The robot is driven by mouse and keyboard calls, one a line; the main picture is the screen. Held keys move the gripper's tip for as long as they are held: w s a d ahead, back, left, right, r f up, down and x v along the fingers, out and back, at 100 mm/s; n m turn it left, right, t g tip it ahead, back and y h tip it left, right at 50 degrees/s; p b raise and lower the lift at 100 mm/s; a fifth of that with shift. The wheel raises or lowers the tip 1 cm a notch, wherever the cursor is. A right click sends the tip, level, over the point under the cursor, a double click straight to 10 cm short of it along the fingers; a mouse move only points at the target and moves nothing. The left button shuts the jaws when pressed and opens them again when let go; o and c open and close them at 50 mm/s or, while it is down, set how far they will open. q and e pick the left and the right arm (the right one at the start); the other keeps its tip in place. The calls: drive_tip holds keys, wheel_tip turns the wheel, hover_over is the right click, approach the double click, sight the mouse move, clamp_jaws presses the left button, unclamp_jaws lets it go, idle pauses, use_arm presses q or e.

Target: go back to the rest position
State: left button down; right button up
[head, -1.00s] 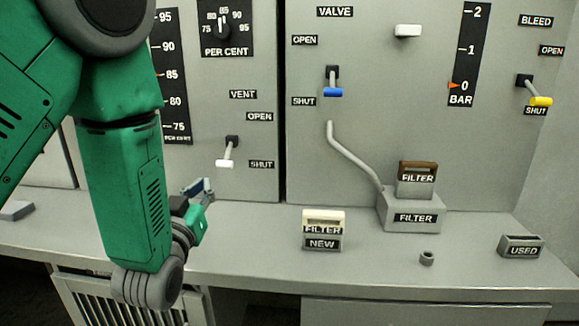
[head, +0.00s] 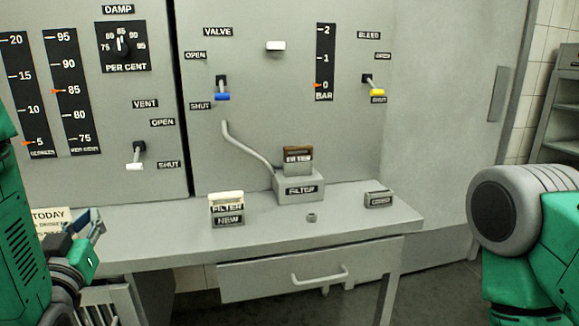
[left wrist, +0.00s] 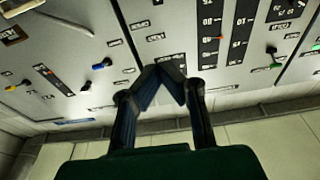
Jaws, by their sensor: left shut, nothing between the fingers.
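My left gripper (head: 84,232) is at the lower left of the head view, above the left part of the grey bench and touching nothing that I can see. In the left wrist view its two fingers (left wrist: 160,72) meet at the tips, shut and empty, with the control panel beyond them. My right arm shows at the right edge of the head view, but its gripper is out of view.
The bench (head: 170,240) holds a cream filter in the NEW holder (head: 228,220), a filter housing (head: 299,190) with a brown filter, and a USED holder (head: 379,199). The panel carries a blue valve lever (head: 222,96), a yellow bleed lever (head: 377,92) and a white vent lever (head: 135,166). Floor shows right of the bench.

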use_arm(q)
drive_tip(key=s+d+f+m+g+h, duration=0.1)
drive_tip(key=s+f+g, duration=0.2)
drive_tip(key=f, duration=0.6)
drive_tip(key=s+d+f+g+h, duration=0.1)
drive_tip(key=s+f+g, duration=0.3)
drive_tip(key=f, duration=0.5)
drive_tip(key=s+d+f+m+g+h, duration=0.1)
drive_tip(key=s+d+f+g, duration=0.15)
drive_tip(key=f, duration=0.65)
drive_tip(key=s+d+f+g, duration=0.1)
drive_tip(key=s+f+g, duration=0.3)
drive_tip(key=s, duration=0.6)
drive_tip(key=s+d+f+m+g+h, duration=0.1)
drive_tip(key=s+f+g, duration=0.4)
drive_tip(key=s+f, duration=0.3)
drive_tip(key=s, duration=0.3)
drive_tip(key=shift+s+f+h, duration=0.15)
drive_tip(key=shift+s+h, duration=0.1)
drive_tip(key=shift+h, duration=0.05)
drive_tip(key=shift+d+g, duration=0.1)
drive_tip(key=shift+g, duration=0.15)
